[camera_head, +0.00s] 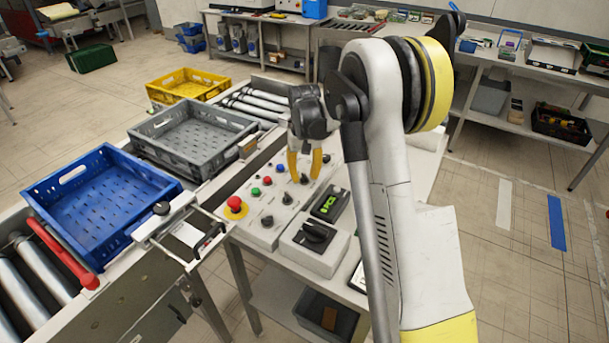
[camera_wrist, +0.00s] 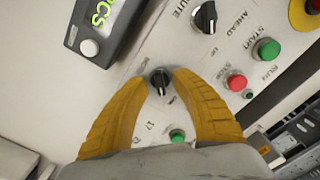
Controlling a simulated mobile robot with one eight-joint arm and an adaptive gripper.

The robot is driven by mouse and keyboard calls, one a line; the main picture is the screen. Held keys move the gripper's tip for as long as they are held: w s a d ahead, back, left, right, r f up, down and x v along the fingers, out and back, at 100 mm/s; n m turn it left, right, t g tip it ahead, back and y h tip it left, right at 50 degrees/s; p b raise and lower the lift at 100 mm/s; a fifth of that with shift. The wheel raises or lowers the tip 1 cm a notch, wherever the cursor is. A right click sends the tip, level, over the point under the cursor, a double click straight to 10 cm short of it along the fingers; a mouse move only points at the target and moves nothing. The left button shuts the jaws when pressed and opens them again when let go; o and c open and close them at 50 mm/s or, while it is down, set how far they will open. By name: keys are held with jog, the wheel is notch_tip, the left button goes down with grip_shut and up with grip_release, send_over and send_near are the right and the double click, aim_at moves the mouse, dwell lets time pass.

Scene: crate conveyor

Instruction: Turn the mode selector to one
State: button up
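The control panel (camera_head: 250,232) stands beside the conveyor. A small black selector knob (camera_wrist: 160,79) lies between my gripper's (camera_wrist: 160,76) two yellow fingertips in the wrist view. The fingers stand on either side of it with narrow gaps, so the gripper looks open around the knob, not closed on it. The knob's label is mostly hidden by the fingers, and I cannot read its setting. In the head view my gripper (camera_head: 304,177) points down at the panel's far right part. A second black knob (camera_wrist: 204,17) sits beside partly cut-off "ROUTE" lettering.
A red mushroom button (camera_head: 235,207), a green button (camera_head: 255,191) and a red button (camera_head: 267,181) are on the panel. A display unit (camera_head: 329,204) and a grey box with a large rotary switch (camera_head: 315,236) stand close by. A blue crate (camera_head: 70,172) and a grey crate (camera_head: 170,153) sit left on the conveyor.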

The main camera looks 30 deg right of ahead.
aim_at(304, 175)
notch_tip(304, 175, up, 12)
dwell(0.6)
dwell(0.4)
